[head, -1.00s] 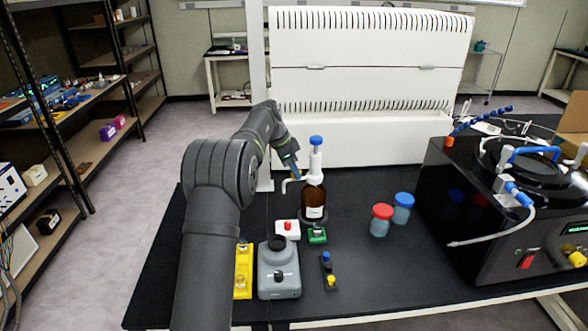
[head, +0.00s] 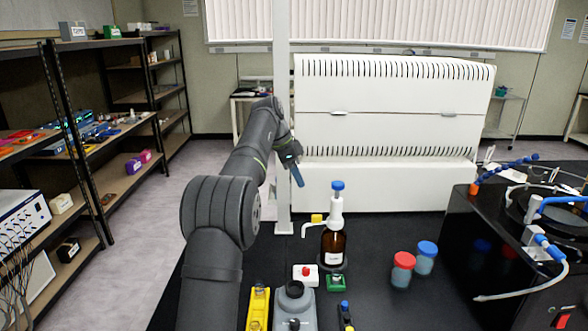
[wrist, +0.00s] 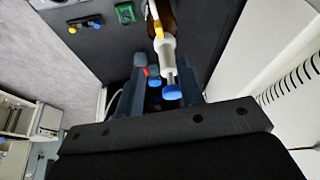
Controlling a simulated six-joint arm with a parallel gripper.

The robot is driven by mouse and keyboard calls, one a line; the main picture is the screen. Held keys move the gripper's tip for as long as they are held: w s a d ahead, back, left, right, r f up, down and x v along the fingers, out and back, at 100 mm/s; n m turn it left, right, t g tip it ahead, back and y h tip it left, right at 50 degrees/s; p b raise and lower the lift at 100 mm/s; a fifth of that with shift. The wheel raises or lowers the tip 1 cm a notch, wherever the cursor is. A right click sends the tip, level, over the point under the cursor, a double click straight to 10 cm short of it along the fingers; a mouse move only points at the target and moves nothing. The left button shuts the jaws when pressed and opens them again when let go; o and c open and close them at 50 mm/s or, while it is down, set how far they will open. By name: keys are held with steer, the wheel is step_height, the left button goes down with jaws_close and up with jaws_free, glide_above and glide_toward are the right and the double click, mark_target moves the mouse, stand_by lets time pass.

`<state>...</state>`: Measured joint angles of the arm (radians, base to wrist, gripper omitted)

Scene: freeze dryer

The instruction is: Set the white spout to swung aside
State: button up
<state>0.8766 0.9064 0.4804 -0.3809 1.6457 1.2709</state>
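The white spout (head: 312,226) juts left from the white pump head of a brown bottle (head: 334,243) and bends down at its end. A yellow part (head: 317,218) sits by the spout. The pump has a blue cap (head: 338,186), which also shows in the wrist view (wrist: 172,92). My gripper (head: 299,178) hangs left of the pump, about level with the cap in the picture and apart from the spout. In the wrist view my gripper (wrist: 162,66) has its fingers spread, with nothing held; the pump shows between and beyond them. The spout is hard to make out there.
A red-button white box (head: 305,275), a green box (head: 336,282), a grey device (head: 294,306) and a yellow item (head: 259,308) stand in front of the bottle. Red-lidded (head: 402,268) and blue-lidded (head: 426,258) jars stand right, before the black machine (head: 462,250). A white post (head: 282,130) rises behind.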

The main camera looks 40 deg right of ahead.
mark_target(316, 215)
steer(key=v, duration=0.2)
steer(key=shift+a+r, duration=0.1)
steer(key=shift+r, duration=0.2)
steer(key=shift+f, duration=0.1)
stand_by(0.3)
steer(key=x, duration=1.7)
steer(key=shift+w+f, duration=0.15)
steer(key=shift+f, duration=0.1)
